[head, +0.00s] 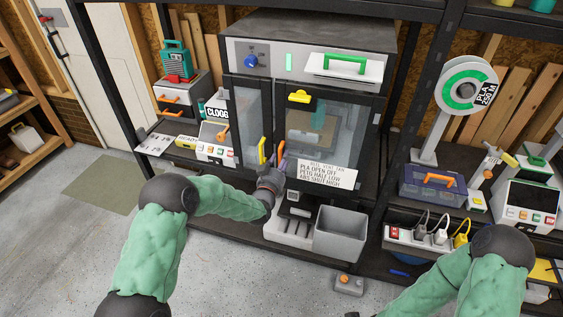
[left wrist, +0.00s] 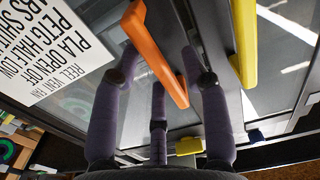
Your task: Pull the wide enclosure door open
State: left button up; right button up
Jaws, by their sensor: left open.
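The wide enclosure door (head: 343,138) is a dark-framed glass panel with a white text label (head: 327,175), and it looks shut. Its orange handle (left wrist: 150,45) is an upright bar near the left edge. My left gripper (head: 274,160) is at this handle, below the yellow handle's level. In the left wrist view its purple fingers (left wrist: 160,75) are spread around the orange bar, open, with the bar between them; contact cannot be told. The narrow door (head: 246,115) to the left carries a yellow handle (left wrist: 243,40). My right gripper is out of view.
A grey bin (head: 340,232) stands below the enclosure (head: 310,40). A control box (head: 213,140) stands on the shelf to the left. The floor (head: 85,250) at left is clear.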

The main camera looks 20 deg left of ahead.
pick_arm(q)
jog(key=shift+w, duration=0.45)
grip_shut()
jog(key=shift+s, duration=0.15)
